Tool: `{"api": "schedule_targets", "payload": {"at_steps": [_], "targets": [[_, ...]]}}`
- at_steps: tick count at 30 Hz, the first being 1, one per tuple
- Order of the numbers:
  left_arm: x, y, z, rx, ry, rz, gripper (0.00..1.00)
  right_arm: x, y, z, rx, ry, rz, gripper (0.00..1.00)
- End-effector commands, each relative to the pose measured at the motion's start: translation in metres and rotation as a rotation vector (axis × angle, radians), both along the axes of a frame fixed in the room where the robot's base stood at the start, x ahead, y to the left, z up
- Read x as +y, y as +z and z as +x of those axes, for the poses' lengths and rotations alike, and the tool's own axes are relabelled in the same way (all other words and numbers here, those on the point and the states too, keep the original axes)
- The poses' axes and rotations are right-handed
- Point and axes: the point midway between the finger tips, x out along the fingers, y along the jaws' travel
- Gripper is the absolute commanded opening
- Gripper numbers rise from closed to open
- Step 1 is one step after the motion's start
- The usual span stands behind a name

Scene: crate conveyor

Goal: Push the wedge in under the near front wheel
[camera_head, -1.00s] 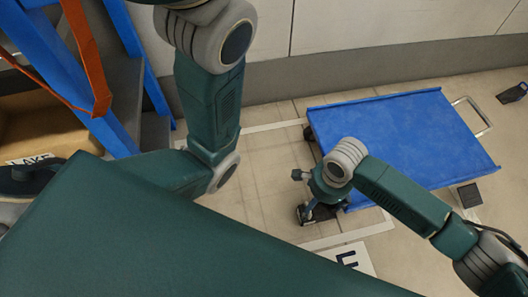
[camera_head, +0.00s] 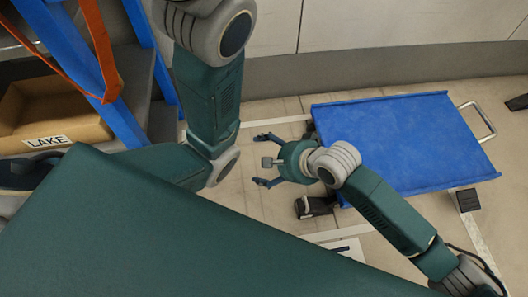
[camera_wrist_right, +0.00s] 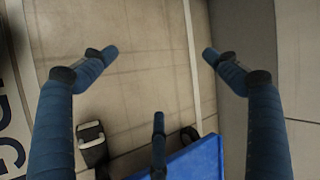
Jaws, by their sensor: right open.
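The blue cart (camera_head: 405,145) stands on the floor at the right of the head view, with a metal handle (camera_head: 482,120) at its far right end. A black wedge with a light handle (camera_head: 318,207) lies on the floor by the cart's near left corner; the wrist view shows it at lower left (camera_wrist_right: 92,142). I cannot tell whether it touches the near front wheel, which is hidden. A dark wheel (camera_head: 310,128) shows at the far left corner. My right gripper (camera_head: 262,160) is open and empty, left of the cart and beyond the wedge. My left gripper is out of view.
Another black block (camera_head: 466,200) lies by the cart's near right side, and a dark object (camera_head: 517,102) lies farther right. A blue-framed shelf with a cardboard box labelled LAKE (camera_head: 55,125) stands at left. A wall runs behind.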

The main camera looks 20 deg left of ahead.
Motion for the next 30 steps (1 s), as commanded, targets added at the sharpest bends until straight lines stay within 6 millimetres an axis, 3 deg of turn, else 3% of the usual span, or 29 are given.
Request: {"api": "schedule_targets", "payload": {"at_steps": [9, 30], "targets": [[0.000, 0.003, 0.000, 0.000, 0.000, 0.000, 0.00, 0.014, 0.021, 0.003, -0.064, 0.024, 0.066, 0.88], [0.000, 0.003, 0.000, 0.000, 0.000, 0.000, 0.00, 0.013, 0.021, 0.004, -0.064, 0.024, 0.066, 0.88]]}}
